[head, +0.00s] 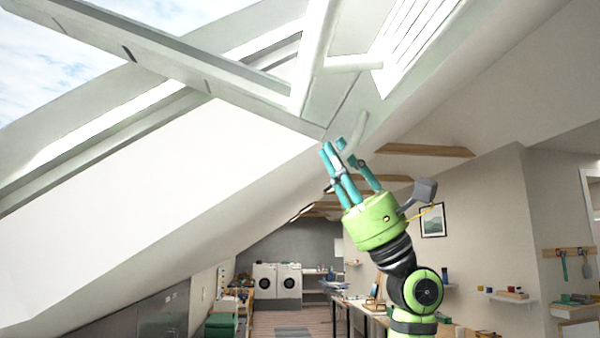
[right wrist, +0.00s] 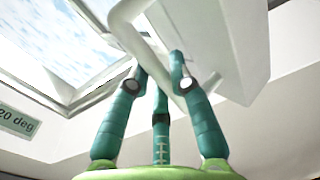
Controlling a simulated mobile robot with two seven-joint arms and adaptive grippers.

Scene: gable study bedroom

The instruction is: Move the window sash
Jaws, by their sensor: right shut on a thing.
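The window sash (head: 190,68) is a pale framed roof window in the upper left of the head view, standing at an angle to the sloped ceiling with sky beyond. Its white tubular handle (head: 357,130) shows at its lower right end. In the right wrist view the handle (right wrist: 133,38) runs down between my fingers, beside a broad white panel. My right gripper (head: 345,152) reaches up from below, its teal fingers closed around the handle; the fingers partly hide the bar. My left gripper is out of view.
A label reading "20 deg" (right wrist: 17,121) sits on the frame at the left of the right wrist view. The sloped white ceiling (head: 200,170) lies close left of my arm. Wooden beams (head: 425,150) cross behind it.

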